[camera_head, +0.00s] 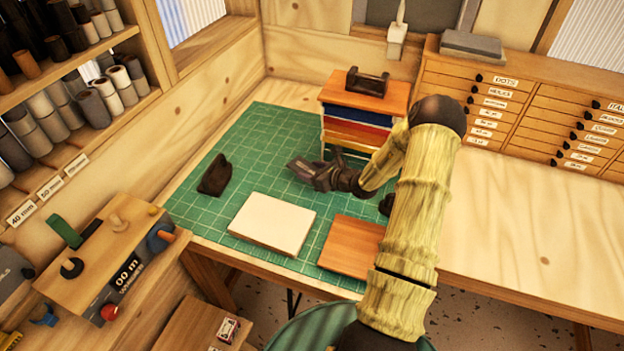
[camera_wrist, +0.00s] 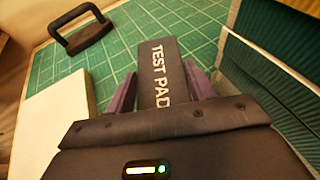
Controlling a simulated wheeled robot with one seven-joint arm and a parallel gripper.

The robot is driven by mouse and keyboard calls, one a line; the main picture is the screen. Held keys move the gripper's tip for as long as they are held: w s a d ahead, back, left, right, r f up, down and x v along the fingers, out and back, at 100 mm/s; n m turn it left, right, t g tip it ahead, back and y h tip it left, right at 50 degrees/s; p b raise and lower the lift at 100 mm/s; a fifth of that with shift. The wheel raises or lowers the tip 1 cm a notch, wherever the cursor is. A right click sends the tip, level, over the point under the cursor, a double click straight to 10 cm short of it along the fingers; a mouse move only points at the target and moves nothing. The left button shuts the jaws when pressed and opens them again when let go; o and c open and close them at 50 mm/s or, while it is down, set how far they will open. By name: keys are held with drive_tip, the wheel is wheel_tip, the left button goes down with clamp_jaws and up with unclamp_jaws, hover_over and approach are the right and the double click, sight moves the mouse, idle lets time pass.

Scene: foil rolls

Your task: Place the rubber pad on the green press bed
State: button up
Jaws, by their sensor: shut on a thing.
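The rubber pad is a dark grey strip marked "TEST PAD" (camera_wrist: 160,72). It sits between the two purple fingers of my gripper (camera_wrist: 161,88), which is shut on it. In the head view my gripper (camera_head: 322,176) holds the pad (camera_head: 301,166) over a green gridded mat (camera_head: 265,135), left of a stack of coloured layers. The height above the mat is hard to judge. The mat also shows in the wrist view (camera_wrist: 120,45). Dark green ribbed surfaces (camera_wrist: 285,95) stand at the right of the wrist view. I cannot tell which green surface is the press bed.
A wooden-topped stack (camera_head: 375,92) with blue and red layers stands right of my gripper, with a dark handled piece (camera_head: 367,81) on top. A white block (camera_head: 272,223), a brown board (camera_head: 352,246) and a dark handled tool (camera_head: 215,175) rest on the mat. Bare mat lies between them.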

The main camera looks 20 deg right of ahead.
drive_tip(key=shift+a+f+p, duration=0.1)
drive_tip(key=shift+f+p, duration=0.45)
drive_tip(key=shift+f, duration=1.45)
drive_tip(key=o, duration=1)
drive_tip(key=shift+f, duration=0.1)
drive_tip(key=shift+s, duration=0.1)
drive_tip(key=b+v, duration=0.3)
drive_tip(key=v, duration=0.9)
